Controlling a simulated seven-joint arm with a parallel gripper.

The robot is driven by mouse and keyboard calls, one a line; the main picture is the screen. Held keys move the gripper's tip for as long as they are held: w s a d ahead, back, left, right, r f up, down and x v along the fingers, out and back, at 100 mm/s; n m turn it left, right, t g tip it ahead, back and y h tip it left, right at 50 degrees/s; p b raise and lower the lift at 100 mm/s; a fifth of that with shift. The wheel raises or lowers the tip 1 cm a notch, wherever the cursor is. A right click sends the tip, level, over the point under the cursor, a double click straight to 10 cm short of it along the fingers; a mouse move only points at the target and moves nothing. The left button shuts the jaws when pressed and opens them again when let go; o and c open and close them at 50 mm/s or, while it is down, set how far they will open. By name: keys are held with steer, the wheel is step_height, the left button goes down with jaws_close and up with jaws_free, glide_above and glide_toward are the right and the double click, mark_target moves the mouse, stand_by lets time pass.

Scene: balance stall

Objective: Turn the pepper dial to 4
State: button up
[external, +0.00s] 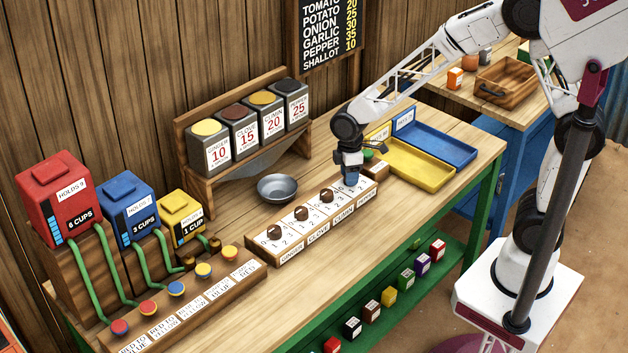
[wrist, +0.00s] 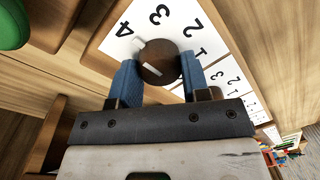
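The pepper dial is a round brown knob (wrist: 166,66) on a white plate (wrist: 228,48) with black numbers, seen in the wrist view. A pale tab sticks out at the knob's edge on the side of the 4, and a short white line shows on its face. My gripper (wrist: 160,75) has its two blue fingers at either side of the knob, very close to it. I cannot tell whether both press on it. In the external view my gripper (external: 351,180) points down over the pepper end of the dial panel (external: 317,229) and hides the knob.
The ginger (external: 275,231), clove (external: 301,213) and cumin (external: 327,195) dials stand in a row beside my gripper. A green button (external: 368,153) is close behind it. Yellow (external: 434,181) and blue (external: 457,153) trays lie to the right. A grey bowl (external: 277,188) stands behind the panel.

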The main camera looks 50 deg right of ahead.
steer(key=c, duration=0.3)
steer(key=shift+c, duration=0.2)
steer(key=shift+m, duration=0.5)
steer(key=o, duration=0.9)
steer(key=shift+r, duration=0.1)
steer(key=shift+w+d+r, duration=0.1)
steer(key=shift+w+r, duration=0.05)
steer(key=shift+r, duration=1.75)
steer(key=shift+w+d+r, duration=0.1)
steer(key=shift+r, duration=1.8)
